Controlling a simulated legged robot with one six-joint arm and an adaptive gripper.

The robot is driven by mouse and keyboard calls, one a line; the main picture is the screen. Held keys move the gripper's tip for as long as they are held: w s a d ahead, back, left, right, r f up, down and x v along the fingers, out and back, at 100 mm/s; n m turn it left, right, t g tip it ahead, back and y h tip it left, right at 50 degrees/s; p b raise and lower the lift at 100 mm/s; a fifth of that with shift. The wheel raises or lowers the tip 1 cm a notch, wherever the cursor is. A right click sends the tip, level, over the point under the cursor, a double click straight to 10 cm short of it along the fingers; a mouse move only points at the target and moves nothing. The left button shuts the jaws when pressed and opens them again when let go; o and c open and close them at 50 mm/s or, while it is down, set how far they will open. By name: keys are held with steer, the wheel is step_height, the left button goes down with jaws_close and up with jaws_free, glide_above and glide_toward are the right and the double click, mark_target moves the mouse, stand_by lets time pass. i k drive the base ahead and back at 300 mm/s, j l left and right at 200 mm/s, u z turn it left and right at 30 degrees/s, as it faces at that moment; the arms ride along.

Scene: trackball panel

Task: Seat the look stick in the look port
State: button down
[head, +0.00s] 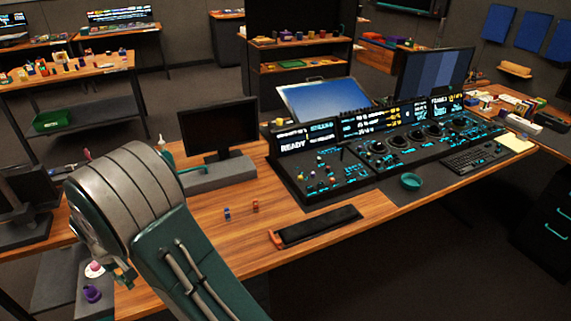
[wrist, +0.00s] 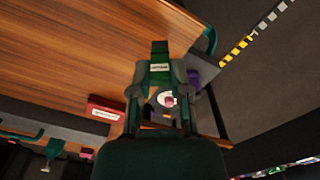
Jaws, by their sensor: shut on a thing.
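My gripper (wrist: 162,82) points away from the wrist camera, with its fingers closed around a dark green piece with a pale label (wrist: 160,67). This piece appears to be the look stick, but its label is too small to read. In the head view my arm fills the lower left, and my gripper (head: 122,272) shows only partly beyond the table's left edge, with the held piece not clear. The control console (head: 330,172) stands right of my arm, with lit screens, small coloured controls and several dark round trackballs. I cannot tell which opening is the look port.
A black monitor (head: 218,128) stands left of the console. A purple object (head: 92,293) sits low beside my gripper. The table's front left is mostly clear.

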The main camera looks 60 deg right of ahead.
mark_target(362, 177)
steer(key=k+l, duration=0.1)
steer(key=l, duration=0.35)
steer(key=k+l, duration=0.15)
steer(key=l, duration=0.25)
steer(key=k+l, duration=0.1)
steer(key=l, duration=0.35)
steer(key=k+l, duration=0.1)
steer(key=l, duration=0.3)
steer(key=k+l, duration=0.15)
steer(key=l, duration=0.3)
steer(key=k+l, duration=0.1)
steer(key=l, duration=0.35)
steer(key=k+l, duration=0.15)
steer(key=l, duration=0.25)
steer(key=k+l, duration=0.1)
steer(key=l, duration=0.35)
steer(key=k+l, duration=0.1)
steer(key=l, duration=1.2)
steer(key=i, duration=0.25)
steer(key=u, duration=0.05)
